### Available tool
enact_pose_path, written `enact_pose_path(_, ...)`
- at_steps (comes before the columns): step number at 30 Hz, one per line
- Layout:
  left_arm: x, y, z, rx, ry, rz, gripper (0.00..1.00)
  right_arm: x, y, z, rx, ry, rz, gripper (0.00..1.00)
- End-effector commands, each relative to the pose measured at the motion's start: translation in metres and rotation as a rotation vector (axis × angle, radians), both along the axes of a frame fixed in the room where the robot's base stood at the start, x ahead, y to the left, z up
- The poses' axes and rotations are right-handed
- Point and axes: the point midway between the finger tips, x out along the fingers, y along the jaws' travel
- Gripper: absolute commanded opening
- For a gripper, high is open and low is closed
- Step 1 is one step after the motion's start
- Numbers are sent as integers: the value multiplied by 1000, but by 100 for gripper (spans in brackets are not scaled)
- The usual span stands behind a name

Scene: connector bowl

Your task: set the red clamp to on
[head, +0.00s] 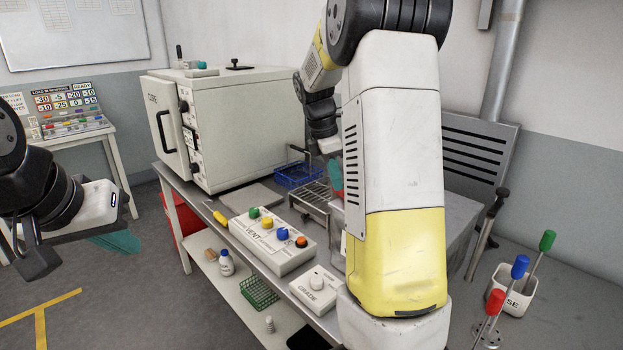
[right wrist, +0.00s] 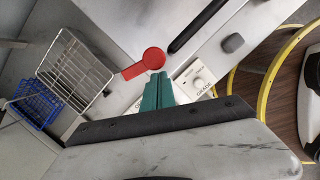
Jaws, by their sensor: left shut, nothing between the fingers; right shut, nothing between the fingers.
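The red clamp (right wrist: 152,59) shows in the right wrist view as a red arm with a round end, lying against a grey metal surface. A bit of red (head: 338,194) also shows in the head view, mostly hidden behind my right arm. My right gripper (right wrist: 158,76) is shut and empty, its green fingertips right at the round end; I cannot tell whether they touch. It also shows in the head view (head: 335,174), beside my large arm link. My left gripper (head: 122,243) is shut and empty, off to the left above the floor.
A control box with coloured knobs (head: 270,250) and a smaller grey-knob box (head: 317,287) sit on the bench. A wire rack (head: 310,198) and blue basket (head: 297,174) stand behind. A white oven-like cabinet (head: 245,130) is at left.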

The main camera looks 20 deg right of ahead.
Motion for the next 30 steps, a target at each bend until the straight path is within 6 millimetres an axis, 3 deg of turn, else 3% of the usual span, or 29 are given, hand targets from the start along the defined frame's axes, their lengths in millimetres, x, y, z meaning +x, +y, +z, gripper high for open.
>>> enact_pose_path(8,0,0,0,0,0,0,0,0,-1,0,1,-1,10,0)
enact_pose_path(16,0,0,0,0,0,0,0,-5,-19,0,0,1,221,0)
enact_pose_path(30,0,0,0,0,0,0,0,-5,-23,0,0,1,225,0)
